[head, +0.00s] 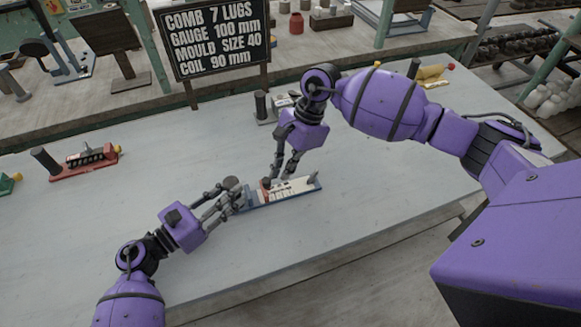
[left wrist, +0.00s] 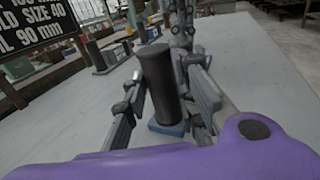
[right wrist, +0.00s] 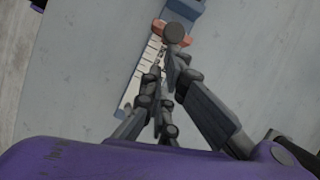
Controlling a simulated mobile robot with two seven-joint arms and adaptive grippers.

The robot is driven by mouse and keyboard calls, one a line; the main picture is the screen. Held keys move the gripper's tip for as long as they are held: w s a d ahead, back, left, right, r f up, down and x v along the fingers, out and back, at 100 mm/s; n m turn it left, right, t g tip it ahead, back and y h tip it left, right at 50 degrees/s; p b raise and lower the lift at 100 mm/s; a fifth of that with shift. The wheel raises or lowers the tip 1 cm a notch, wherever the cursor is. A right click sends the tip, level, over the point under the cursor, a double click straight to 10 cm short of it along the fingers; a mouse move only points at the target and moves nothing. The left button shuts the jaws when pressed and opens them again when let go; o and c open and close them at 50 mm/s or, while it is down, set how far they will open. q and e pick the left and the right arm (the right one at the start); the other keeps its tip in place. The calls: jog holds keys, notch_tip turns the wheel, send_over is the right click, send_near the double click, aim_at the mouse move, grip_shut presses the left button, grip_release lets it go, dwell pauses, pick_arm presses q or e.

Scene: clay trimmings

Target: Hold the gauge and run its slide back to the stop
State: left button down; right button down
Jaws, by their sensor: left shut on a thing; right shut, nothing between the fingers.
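The gauge (head: 306,185) lies on the pale table, with a blue base and a white marked scale that shows in the right wrist view (right wrist: 147,72). A dark upright post (left wrist: 160,82) stands on its blue end (left wrist: 168,128). My left gripper (head: 228,196) is shut around this post, with a finger on either side. The orange-red slide with a dark round knob (right wrist: 174,33) sits near the blue end. My right gripper (head: 281,172) is shut and empty, its fingertips beside the knob on the scale side. I cannot tell if they touch it.
A red gauge (head: 85,168) with a dark post lies at the left of the table. A green item (head: 8,183) is at the left edge. A sign (head: 214,38) stands behind. A yellow piece (head: 432,76) lies at the far right. The front of the table is clear.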

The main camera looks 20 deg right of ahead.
pick_arm(q)
jog(key=shift+d, duration=0.15)
pick_arm(e)
jog(key=shift+a, duration=0.15)
jog(key=d, duration=0.2)
jog(key=w+d, duration=0.1)
jog(key=d, duration=0.1)
jog(key=shift+d, duration=0.3)
jog(key=v, duration=1)
jog(key=shift+a, duration=0.2)
jog(key=shift+s+r, duration=0.1)
jog(key=shift+s, duration=0.05)
pick_arm(q)
jog(key=c, duration=1.4)
grip_release()
jog(key=shift+o, duration=0.2)
